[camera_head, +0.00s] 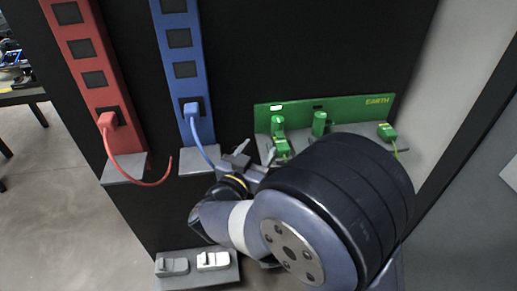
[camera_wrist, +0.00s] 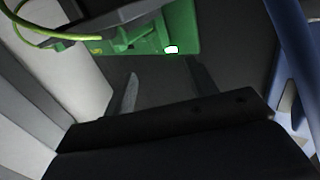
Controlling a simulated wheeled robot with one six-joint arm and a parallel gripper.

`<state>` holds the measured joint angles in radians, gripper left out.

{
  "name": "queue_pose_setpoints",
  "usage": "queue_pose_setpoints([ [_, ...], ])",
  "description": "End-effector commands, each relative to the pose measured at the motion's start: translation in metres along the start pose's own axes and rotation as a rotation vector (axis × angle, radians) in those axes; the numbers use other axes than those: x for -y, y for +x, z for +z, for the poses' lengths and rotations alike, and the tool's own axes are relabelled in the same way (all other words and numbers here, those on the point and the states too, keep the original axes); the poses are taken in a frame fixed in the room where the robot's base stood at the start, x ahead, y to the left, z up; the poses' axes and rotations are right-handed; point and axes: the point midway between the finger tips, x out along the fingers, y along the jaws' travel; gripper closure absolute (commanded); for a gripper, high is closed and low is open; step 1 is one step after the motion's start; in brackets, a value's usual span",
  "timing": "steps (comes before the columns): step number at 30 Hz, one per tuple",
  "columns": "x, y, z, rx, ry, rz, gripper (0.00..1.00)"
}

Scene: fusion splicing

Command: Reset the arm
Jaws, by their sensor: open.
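My gripper (camera_head: 243,160) is in front of the dark panel, between the blue strip and the green EARTH panel in the head view. In the wrist view its two fingers (camera_wrist: 163,82) stand apart with nothing between them. The green EARTH panel (camera_head: 350,106) has a lit white indicator at its left; the panel also shows at the top of the wrist view (camera_wrist: 182,22). My arm covers the lower right of the head view and hides part of the shelf below the green panel.
A red strip (camera_head: 97,52) with a red plug (camera_head: 107,121) and a blue strip (camera_head: 177,38) with a blue plug (camera_head: 192,112) stand left. Green plugs (camera_head: 319,123) (camera_head: 386,131) sit by the green panel. A low shelf holds a grey switch (camera_head: 172,266) and a white one (camera_head: 213,260).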

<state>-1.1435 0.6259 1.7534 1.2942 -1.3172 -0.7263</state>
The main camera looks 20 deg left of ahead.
Motion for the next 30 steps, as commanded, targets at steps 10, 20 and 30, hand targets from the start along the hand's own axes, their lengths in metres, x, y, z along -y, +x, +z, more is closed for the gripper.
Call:
queue_pose_setpoints([
  [10, -0.001, 0.023, 0.000, 0.000, 0.001, 0.004, 0.46],
  [20, -0.001, 0.086, 0.001, 0.002, 0.001, 0.004, 0.46],
  [30, -0.002, 0.109, 0.001, 0.001, 0.000, -0.028, 0.46],
])
